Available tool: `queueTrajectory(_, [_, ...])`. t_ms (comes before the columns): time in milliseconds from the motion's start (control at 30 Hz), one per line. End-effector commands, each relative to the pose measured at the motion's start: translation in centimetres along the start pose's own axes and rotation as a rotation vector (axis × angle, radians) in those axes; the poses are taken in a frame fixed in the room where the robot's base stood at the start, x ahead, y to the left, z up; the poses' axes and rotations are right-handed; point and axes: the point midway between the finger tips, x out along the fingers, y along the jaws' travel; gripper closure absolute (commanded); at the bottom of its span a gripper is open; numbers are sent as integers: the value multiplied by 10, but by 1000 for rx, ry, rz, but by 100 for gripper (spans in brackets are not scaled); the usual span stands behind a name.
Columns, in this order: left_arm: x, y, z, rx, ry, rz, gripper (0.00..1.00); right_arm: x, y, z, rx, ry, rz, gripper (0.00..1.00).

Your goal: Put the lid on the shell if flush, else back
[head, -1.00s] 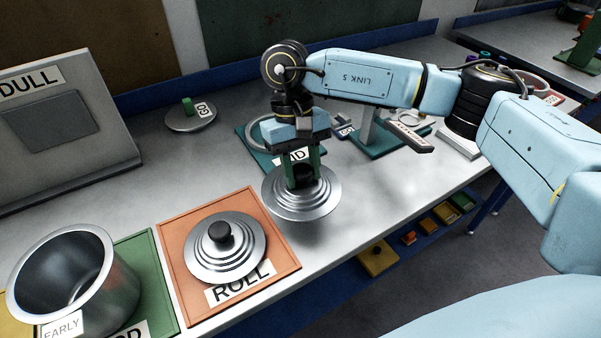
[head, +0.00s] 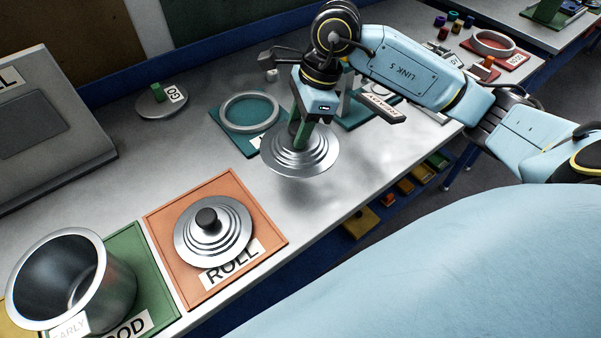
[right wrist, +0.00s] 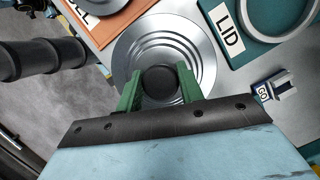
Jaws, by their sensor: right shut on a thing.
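My right gripper (head: 299,135) is shut on the black knob of a stepped silver lid (head: 284,163). It holds the lid above the bench, in front of the teal mat. In the right wrist view the green fingers (right wrist: 158,85) stand on either side of the knob, and the lid (right wrist: 150,42) lies beyond. An open silver pot (head: 118,285), tagged EARLY, stands on a green mat (head: 130,240) at the lower left; it seems to be the shell. A second stepped lid with a black knob (head: 207,220) lies on the orange ROLL mat (head: 160,222). My left gripper is out of view.
A silver ring (head: 250,129) lies on the teal mat (head: 222,118), marked LID in the right wrist view. A small disc with a green handle and GO tag (head: 165,101) lies at the back left. A grey panel (head: 50,130) stands far left. The bench's front edge runs close by.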

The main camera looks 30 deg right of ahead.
Motion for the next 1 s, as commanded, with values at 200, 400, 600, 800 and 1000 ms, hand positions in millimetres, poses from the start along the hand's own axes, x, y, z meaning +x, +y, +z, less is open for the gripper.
queueTrajectory(200, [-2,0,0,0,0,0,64,18,0,-10,70,1,-15,92])
queueTrajectory(400, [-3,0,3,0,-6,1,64,51,0,-20,67,0,-16,92])
queueTrajectory(600, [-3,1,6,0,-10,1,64,65,0,-24,66,0,-16,92])
queueTrajectory(800, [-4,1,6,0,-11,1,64,91,0,-32,65,1,-16,92])
queueTrajectory(1000, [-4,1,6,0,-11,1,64,93,-1,-33,64,1,-19,92])
